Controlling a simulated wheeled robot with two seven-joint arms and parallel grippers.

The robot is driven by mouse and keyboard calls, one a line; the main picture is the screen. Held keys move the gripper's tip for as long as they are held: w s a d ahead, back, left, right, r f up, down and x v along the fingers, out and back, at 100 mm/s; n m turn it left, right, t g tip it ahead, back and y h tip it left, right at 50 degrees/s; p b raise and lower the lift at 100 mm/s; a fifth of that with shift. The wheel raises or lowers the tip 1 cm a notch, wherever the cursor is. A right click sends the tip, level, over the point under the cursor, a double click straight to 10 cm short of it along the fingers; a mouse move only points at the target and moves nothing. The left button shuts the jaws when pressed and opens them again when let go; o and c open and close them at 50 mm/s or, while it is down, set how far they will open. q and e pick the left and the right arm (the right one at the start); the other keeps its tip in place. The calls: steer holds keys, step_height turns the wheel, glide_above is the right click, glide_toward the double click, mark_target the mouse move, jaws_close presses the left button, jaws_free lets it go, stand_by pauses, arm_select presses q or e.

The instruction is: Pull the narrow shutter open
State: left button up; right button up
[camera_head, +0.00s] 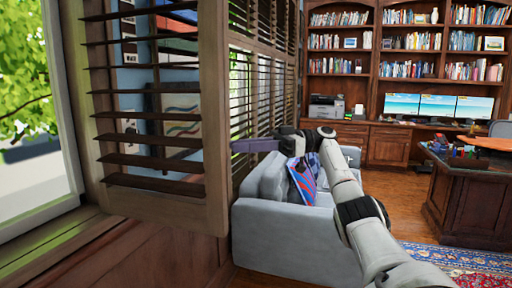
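The narrow shutter (214,110) is a dark wood panel with horizontal slats at the left. It stands swung out at an angle from the window frame (68,110), with a gap to the sunlit window on its left. My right gripper (242,146) reaches in from the right, its thin dark fingers pointing left at the right edge of the shutter's outer stile. I cannot tell whether it touches the stile, or whether the fingers are apart. My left gripper is not in view.
More slatted shutters (266,85) line the wall behind. A grey sofa (275,235) with a colourful cushion (303,182) stands below my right arm. A desk (470,195) is at the right, bookcases (372,80) at the back. Wood floor shows between sofa and desk.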

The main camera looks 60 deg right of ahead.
steer(key=shift+p+v, duration=1.2)
steer(key=shift+v, duration=1.25)
